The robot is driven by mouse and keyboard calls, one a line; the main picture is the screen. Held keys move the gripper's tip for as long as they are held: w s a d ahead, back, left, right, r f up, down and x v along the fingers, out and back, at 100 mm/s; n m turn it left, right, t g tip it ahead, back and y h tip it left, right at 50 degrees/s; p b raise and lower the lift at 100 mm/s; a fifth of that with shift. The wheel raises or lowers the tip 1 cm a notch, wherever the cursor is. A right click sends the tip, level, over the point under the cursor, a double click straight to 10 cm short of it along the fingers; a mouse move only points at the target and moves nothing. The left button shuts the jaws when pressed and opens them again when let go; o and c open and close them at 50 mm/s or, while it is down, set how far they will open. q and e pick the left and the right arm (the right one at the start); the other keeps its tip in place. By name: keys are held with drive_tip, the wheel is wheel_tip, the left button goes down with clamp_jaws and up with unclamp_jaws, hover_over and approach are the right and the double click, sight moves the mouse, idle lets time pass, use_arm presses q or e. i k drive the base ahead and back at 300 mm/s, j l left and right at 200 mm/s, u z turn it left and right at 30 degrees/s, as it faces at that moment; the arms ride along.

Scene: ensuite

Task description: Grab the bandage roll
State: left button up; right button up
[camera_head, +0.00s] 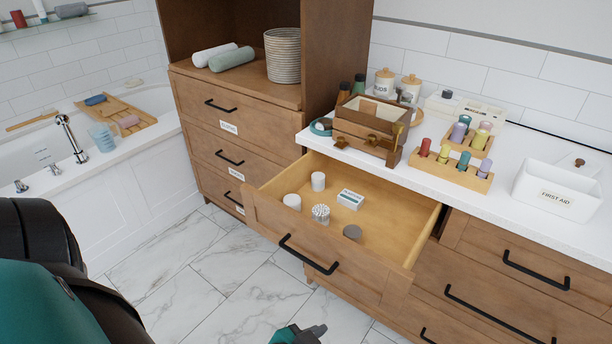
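The drawer (400,225) is pulled open below the counter. Inside it, two plain white cylinders look like rolls: one stands toward the back (318,181), the other nearer the left side (292,202). I cannot tell which is the bandage roll. A tub of white-tipped swabs (321,214), a small white-and-teal box (350,199) and a grey round lid or tin (352,232) are also in the drawer. A gripper (318,331), apparently my left, shows partly at the bottom edge, in front of the drawer and apart from its contents. Its finger opening is unclear. My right gripper is out of view.
The drawer front with its black handle (307,255) juts out over the marble floor (170,290). On the counter are a wooden caddy (372,122), a bottle rack (450,172) and a white first aid box (557,192). A bathtub (110,150) is at left.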

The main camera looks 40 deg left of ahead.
sight(317, 178)
drive_tip(key=j, duration=1.35)
drive_tip(key=i+j, duration=0.15)
drive_tip(key=j, duration=1.25)
